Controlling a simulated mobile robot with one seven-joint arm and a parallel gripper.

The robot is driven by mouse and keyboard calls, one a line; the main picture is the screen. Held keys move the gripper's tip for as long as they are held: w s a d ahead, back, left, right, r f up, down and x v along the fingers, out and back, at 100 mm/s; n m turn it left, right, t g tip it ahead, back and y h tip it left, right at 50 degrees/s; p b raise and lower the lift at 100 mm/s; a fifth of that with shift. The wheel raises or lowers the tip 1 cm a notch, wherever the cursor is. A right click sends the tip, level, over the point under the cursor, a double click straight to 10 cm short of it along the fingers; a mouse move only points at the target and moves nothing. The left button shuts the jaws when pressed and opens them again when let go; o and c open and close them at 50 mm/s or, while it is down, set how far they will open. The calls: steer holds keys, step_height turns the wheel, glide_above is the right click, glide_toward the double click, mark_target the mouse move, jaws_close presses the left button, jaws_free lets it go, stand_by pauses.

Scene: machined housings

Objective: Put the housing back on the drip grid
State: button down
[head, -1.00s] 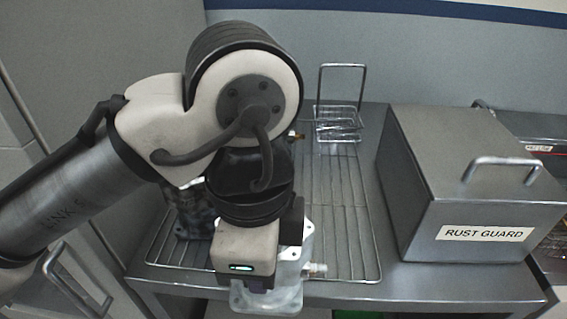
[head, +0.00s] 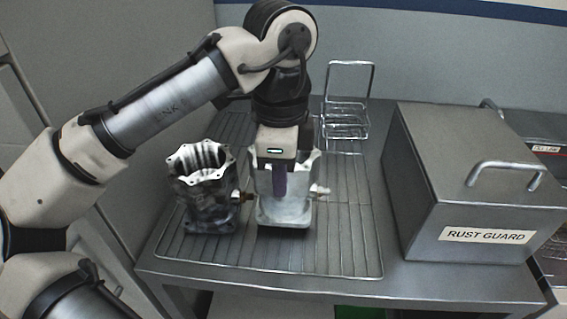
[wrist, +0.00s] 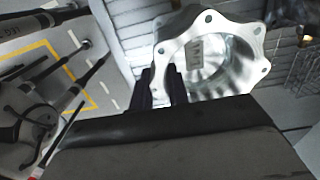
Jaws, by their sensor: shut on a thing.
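A clean, pale metal housing (head: 298,205) is upright over the middle of the drip grid (head: 345,255), a wire rack on the steel table. My gripper (head: 279,182) is shut on the near wall of this housing at its flanged open top. In the wrist view my two dark fingers (wrist: 162,88) meet the rim of the pale housing (wrist: 225,60), whose bore is visible. I cannot tell whether its base touches the wires or hangs just above. A second, dark, stained housing (head: 203,200) stands upright on the grid just to its left.
A wire basket with a tall handle (head: 346,122) stands at the grid's back. A lidded steel box labelled RUST GUARD (head: 455,190) is to the right of the grid. The grid's front and right parts are bare. My arm reaches in from the left.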

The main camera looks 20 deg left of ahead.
steer(key=w, duration=0.2)
steer(key=w+a, duration=0.1)
steer(key=shift+w+f+p, duration=0.1)
steer(key=shift+f+p, duration=0.25)
steer(key=shift+f, duration=0.5)
steer(key=c, duration=1.3)
jaws_free()
steer(key=shift+c, duration=0.2)
step_height(320, 180, up, 12)
